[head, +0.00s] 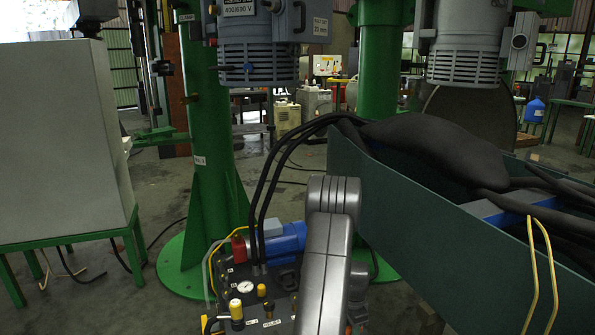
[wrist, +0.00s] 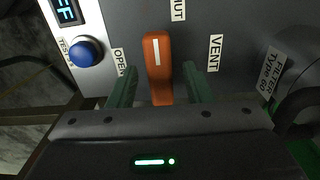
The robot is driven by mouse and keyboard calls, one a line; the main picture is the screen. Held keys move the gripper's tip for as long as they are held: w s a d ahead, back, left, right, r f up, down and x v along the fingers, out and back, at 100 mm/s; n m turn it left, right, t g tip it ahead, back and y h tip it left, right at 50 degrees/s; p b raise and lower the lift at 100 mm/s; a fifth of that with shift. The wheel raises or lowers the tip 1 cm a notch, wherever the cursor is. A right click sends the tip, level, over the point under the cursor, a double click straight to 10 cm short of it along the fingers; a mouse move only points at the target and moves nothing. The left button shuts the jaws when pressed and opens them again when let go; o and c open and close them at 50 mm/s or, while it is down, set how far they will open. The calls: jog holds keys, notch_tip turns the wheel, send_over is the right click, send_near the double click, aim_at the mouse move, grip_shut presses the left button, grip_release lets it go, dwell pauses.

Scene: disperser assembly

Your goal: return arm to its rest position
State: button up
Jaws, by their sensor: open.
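In the wrist view, my gripper (wrist: 160,72) is open, with its two green fingers apart. An orange lever handle (wrist: 158,55) with a white stripe stands between the fingers, with a visible gap on each side. The handle is on a grey panel (wrist: 225,22) with labels reading OPEN, VENT and a partly cut-off "HUT". In the head view, my grey arm (head: 328,250) rises at the bottom centre and bends over at its top. My gripper and the orange handle do not show in the head view.
A blue button (wrist: 85,52) and a display (wrist: 66,10) are left of the handle. In the head view, a gauge-and-valve unit (head: 246,287) and a green trough wall (head: 440,225) stand close to my arm. A green column (head: 208,130) and grey cabinet (head: 62,140) are to the left.

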notch_tip(320, 180, up, 14)
jog(key=f+p, duration=0.1)
jog(key=p, duration=0.3)
notch_tip(320, 180, down, 14)
jog(key=b, duration=0.4)
jog(key=shift+r, duration=0.2)
jog(key=shift+r+n, duration=0.25)
jog(key=shift+n, duration=0.65)
jog(key=n+b, duration=0.1)
jog(key=n, duration=0.5)
jog(key=shift+r+n, duration=0.15)
jog(key=shift+n, duration=0.15)
